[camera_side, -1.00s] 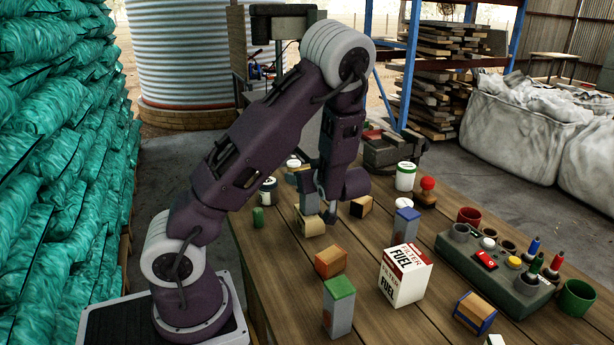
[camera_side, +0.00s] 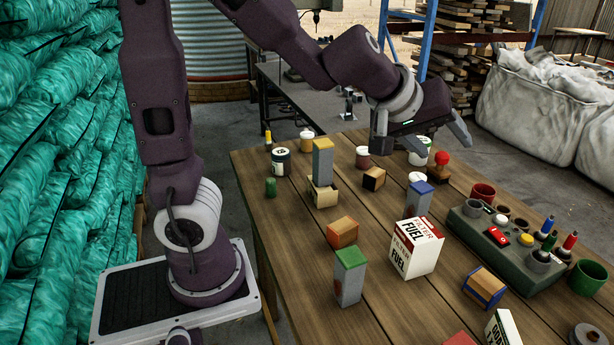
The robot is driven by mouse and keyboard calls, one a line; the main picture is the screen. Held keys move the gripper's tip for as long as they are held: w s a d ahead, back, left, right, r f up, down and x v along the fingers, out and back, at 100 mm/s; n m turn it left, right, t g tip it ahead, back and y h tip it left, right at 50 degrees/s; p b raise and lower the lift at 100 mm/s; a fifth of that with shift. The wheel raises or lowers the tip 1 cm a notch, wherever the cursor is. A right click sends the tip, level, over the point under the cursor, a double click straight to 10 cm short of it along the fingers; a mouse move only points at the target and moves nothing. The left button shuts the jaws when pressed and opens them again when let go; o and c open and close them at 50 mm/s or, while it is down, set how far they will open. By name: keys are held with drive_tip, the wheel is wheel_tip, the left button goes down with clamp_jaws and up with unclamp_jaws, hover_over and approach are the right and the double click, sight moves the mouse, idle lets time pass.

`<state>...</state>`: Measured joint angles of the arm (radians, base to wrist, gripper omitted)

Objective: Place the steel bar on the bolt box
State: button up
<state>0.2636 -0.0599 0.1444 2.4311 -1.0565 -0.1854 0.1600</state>
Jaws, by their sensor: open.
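A grey steel bar with a yellow top (camera_side: 322,162) stands upright at the back left of the table. Its lower end appears to rest on a small cream box (camera_side: 325,196). Two similar grey bars stand on the table, one with a green top (camera_side: 348,280) and one with a blue top (camera_side: 417,196). No label tells me which small box is the bolt box. My gripper (camera_side: 422,142) is open and empty, up and to the right of the yellow-topped bar and apart from it.
Small boxes, a dark-sided one (camera_side: 374,179), an orange one (camera_side: 342,232) and a blue-edged one (camera_side: 484,287), lie about. A fuel filter carton (camera_side: 417,248) stands mid-table. A green organiser (camera_side: 505,240) and cups are at right. Bare planks show at front left.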

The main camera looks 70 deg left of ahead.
drive_tip(key=s+d+r+m+h, duration=0.4)
drive_tip(key=s+d+m, duration=0.15)
drive_tip(key=s, duration=0.25)
drive_tip(key=s+a+f+m+g+y, duration=0.1)
drive_tip(key=s+a+f+m+g, duration=0.1)
drive_tip(key=s, duration=0.6)
drive_tip(key=s+a+f+m+g+y, duration=0.2)
drive_tip(key=s+f, duration=0.2)
drive_tip(key=s, duration=0.5)
drive_tip(key=shift+s, duration=0.3)
